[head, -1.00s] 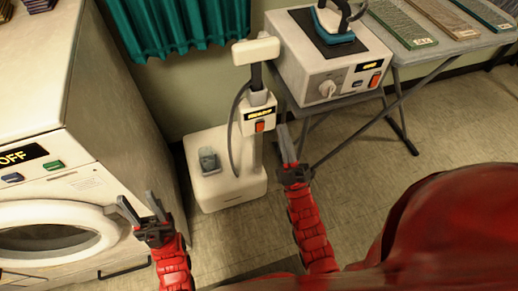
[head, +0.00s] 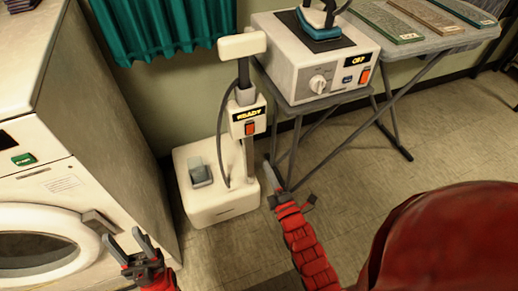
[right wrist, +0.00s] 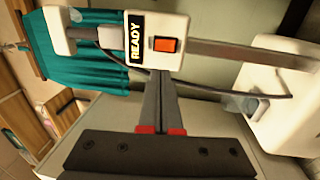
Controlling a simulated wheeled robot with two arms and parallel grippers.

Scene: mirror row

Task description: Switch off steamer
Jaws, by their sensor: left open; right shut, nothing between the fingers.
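The steamer has a white base (head: 222,208), a post and a white control box (head: 246,112). Its lit display (head: 247,115) reads READY, and an orange switch (head: 249,128) sits under it. In the right wrist view the box appears turned sideways, with the READY display (right wrist: 136,40) beside the orange switch (right wrist: 165,44). My right gripper (head: 268,170) is shut and empty, low and to the right of the post. In the right wrist view its fingertips (right wrist: 160,76) point toward the box; contact is unclear. My left gripper (head: 124,238) is open and empty by the washer.
A white iron station (head: 312,65) with an orange switch and a display reading OFF stands on a folding table to the right. A white front-loading machine (head: 60,185) stands at left. A teal curtain (head: 170,25) hangs behind.

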